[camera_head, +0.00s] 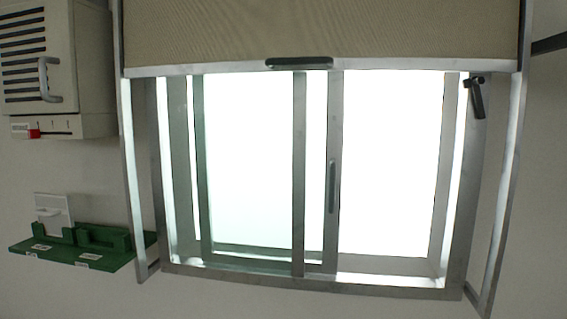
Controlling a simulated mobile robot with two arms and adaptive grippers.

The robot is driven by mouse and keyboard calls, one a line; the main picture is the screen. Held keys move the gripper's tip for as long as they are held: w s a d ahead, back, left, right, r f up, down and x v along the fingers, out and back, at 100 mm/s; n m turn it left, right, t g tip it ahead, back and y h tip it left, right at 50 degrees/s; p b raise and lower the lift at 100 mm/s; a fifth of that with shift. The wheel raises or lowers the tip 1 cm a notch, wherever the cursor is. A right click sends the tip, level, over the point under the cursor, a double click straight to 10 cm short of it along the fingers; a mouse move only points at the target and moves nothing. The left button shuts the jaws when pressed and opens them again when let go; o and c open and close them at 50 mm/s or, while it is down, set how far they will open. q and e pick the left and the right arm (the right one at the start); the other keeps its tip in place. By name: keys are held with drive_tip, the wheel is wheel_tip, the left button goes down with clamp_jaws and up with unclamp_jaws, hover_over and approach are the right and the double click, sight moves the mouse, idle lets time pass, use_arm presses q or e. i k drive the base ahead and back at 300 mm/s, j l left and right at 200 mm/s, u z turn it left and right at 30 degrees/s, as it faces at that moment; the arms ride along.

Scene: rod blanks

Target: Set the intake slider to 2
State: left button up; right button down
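The intake slider has a small red knob (33,133) on a pale strip along the bottom of a beige vented unit (88,124) at the upper left. The knob sits toward the left part of the strip, with short dark tick marks to its right. A label lies left of the knob, too small to read, so I cannot tell which number it stands at. Neither of my grippers shows in the head view.
A grey handle (47,80) sticks out from the vented unit. A green shelf (60,252) with small labels projects below, beside a white plate (52,210). A window (312,172) with a partly lowered beige blind (320,30) fills the middle and right.

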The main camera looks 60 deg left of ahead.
sight(34, 133)
drive_tip(key=u, duration=3.25)
